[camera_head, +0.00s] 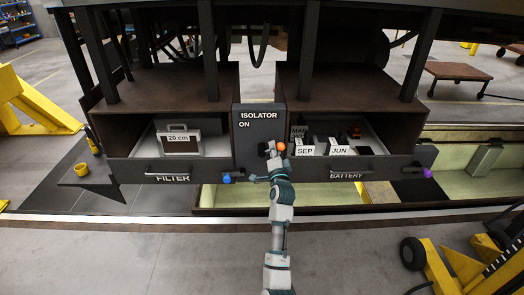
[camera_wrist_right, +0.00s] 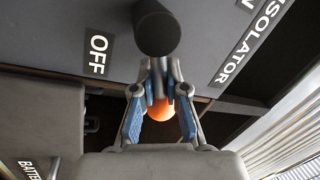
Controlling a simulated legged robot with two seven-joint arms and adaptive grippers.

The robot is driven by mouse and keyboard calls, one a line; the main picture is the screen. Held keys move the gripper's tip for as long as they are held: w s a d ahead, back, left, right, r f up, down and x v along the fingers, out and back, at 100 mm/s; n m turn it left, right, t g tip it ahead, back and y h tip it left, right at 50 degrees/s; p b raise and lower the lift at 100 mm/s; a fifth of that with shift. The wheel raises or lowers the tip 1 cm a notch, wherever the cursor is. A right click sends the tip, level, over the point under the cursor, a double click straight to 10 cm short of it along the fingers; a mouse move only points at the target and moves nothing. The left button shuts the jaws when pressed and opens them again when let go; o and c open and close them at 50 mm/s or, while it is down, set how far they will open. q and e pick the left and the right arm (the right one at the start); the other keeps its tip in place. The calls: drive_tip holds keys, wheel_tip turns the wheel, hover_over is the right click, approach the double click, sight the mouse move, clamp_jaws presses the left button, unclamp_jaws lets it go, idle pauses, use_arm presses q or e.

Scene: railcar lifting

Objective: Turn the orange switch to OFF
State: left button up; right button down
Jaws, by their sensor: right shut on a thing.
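The orange switch (camera_head: 281,147) is on the dark isolator box (camera_head: 246,117) in the middle of the head view. Its orange tip also shows between my fingers in the right wrist view (camera_wrist_right: 160,108), below a dark round knob. The switch points to the right in the head view. The word ON is at the box's upper left; OFF shows only in the right wrist view (camera_wrist_right: 97,55). My right gripper (camera_head: 274,157) is shut on the switch, with its fingers around it. Parts of the handle are hidden by the fingers. My left gripper is not in view.
An open filter drawer (camera_head: 130,171) with a case (camera_head: 179,141) is left of the box. An open battery drawer (camera_head: 381,166) with SEP and JUN blocks is to the right. A blue knob (camera_head: 227,180) and purple knob (camera_head: 428,173) stick out nearby. Yellow equipment stands at both sides.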

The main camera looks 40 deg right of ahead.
drive_tip(key=shift+s+d+f+m+h, duration=0.15)
drive_tip(key=shift+m+h, duration=0.15)
drive_tip(key=shift+m, duration=0.25)
drive_tip(key=shift+s+d+m+h, duration=0.1)
drive_tip(key=shift+m+h, duration=0.2)
drive_tip(key=shift+m, duration=0.25)
drive_tip(key=shift+d+f+m, duration=0.1)
drive_tip(key=shift+f+m, duration=0.1)
drive_tip(key=shift+m, duration=0.3)
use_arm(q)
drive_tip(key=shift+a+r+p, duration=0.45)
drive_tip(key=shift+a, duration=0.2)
use_arm(e)
drive_tip(key=m, duration=0.1)
drive_tip(key=f+m, duration=0.1)
drive_tip(key=shift+s+d+f+m+g+h, duration=0.15)
drive_tip(key=shift+f+m+g+h, duration=0.1)
drive_tip(key=shift+m+g+h, duration=0.15)
drive_tip(key=shift+f, duration=0.2)
drive_tip(key=c, duration=1.2)
unclamp_jaws()
drive_tip(key=shift+s+r, duration=0.15)
drive_tip(key=shift+s, duration=0.1)
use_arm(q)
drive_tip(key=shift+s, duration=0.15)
use_arm(e)
drive_tip(key=v, duration=1.2)
drive_tip(key=shift+s, duration=0.15)
